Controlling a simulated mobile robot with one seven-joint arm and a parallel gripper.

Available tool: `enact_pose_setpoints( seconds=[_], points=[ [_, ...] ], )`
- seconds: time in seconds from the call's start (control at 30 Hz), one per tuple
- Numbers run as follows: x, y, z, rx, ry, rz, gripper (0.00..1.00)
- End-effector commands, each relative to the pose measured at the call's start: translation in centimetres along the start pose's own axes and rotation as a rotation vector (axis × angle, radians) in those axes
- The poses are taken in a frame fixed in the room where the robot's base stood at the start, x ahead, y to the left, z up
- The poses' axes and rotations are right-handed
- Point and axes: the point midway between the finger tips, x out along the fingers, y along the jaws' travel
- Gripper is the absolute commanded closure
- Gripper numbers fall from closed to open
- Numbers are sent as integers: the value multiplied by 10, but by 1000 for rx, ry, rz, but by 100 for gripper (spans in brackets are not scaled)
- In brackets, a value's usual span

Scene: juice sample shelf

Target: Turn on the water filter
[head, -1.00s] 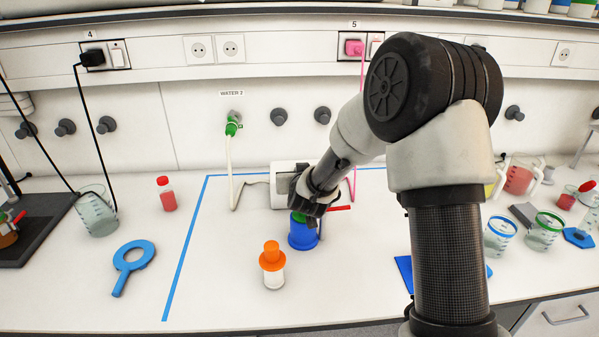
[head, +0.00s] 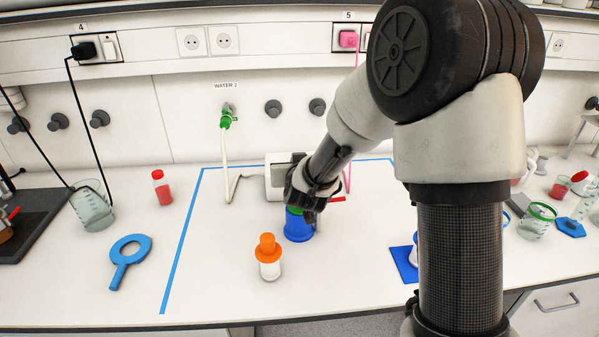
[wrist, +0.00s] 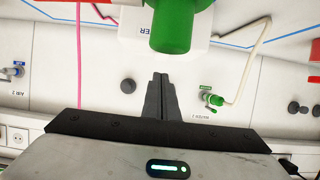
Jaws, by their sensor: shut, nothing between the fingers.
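The white box (head: 276,183), which I take to be the water filter, stands at the back of the blue-taped area, partly hidden by my gripper. In the wrist view the box (wrist: 130,30) shows lettering ending in "ER". A white hose (head: 228,165) runs from it to a green wall valve (head: 225,119) under the "WATER 2" label; the valve also shows in the wrist view (wrist: 212,99). My gripper (wrist: 160,76) is shut and empty, with a green cylinder (wrist: 172,28) close beyond its tips. In the head view it is just above a blue container (head: 299,228) with a green part.
An orange-capped bottle (head: 268,258) stands in front of the blue container. A red bar (head: 338,199) sticks out right of my gripper. A pink line (wrist: 78,60) hangs behind. A blue magnifier-shaped tool (head: 130,252) and red-capped bottle (head: 161,187) are left of the tape.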

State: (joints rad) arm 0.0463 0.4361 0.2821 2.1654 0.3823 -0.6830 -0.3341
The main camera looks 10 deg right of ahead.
Motion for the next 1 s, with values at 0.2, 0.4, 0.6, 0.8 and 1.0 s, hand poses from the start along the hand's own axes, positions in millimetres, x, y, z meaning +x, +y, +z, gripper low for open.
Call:
enact_pose_setpoints(
  seconds=[0.2, 0.4, 0.6, 0.8, 1.0],
  points=[
    [-57, 0, -2, -2, 4, 0, 100],
    [-98, 0, -1, -1, 3, 1, 100],
    [-120, 0, 0, 0, 2, 1, 100],
    [-124, 0, 0, 1, 0, 1, 100],
    [-124, 0, 0, 0, 0, 1, 100]
  ],
)
